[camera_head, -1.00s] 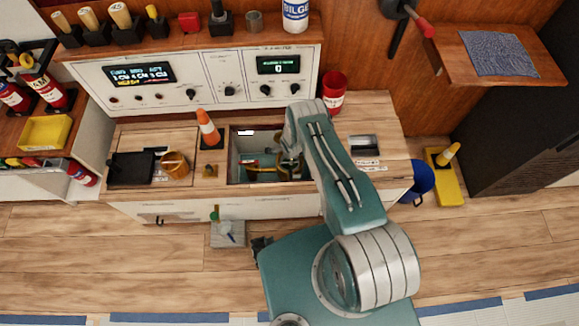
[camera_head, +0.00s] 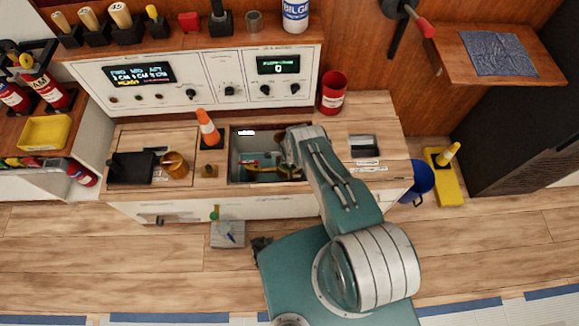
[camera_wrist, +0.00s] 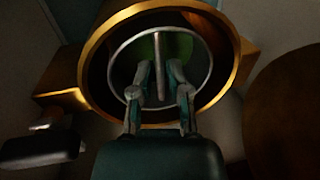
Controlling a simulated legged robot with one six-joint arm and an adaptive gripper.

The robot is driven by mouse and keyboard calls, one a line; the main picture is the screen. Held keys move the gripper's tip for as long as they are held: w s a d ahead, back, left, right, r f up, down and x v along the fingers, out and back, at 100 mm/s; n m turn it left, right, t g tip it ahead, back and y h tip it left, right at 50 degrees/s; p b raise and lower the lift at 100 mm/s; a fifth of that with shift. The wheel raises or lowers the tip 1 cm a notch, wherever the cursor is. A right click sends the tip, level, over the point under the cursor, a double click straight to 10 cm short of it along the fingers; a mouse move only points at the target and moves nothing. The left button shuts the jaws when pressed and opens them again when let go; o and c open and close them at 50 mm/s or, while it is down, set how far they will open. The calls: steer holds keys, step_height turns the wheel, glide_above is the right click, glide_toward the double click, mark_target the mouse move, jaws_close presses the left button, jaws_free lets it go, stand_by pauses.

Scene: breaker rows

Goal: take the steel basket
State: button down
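In the wrist view, a round steel rim with a straight bar across its middle, which looks like the steel basket (camera_wrist: 160,55), sits inside a gold-coloured round housing (camera_wrist: 95,50). My gripper (camera_wrist: 159,78) has its two fingers apart, one on each side of the bar. A narrow gap shows between each finger and the bar, and I cannot tell whether they touch it. Green shows behind the rim. In the head view my arm reaches into the open recess (camera_head: 240,158) in the counter and hides the basket and most of the gripper there.
A control panel (camera_head: 200,80) rises behind the counter. Yellow parts lie inside the recess. An amber cup (camera_head: 175,165) stands farther left.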

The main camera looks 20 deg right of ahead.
steer(key=shift+r, duration=0.1)
stand_by(0.4)
step_height(320, 180, up, 28)
stand_by(1.2)
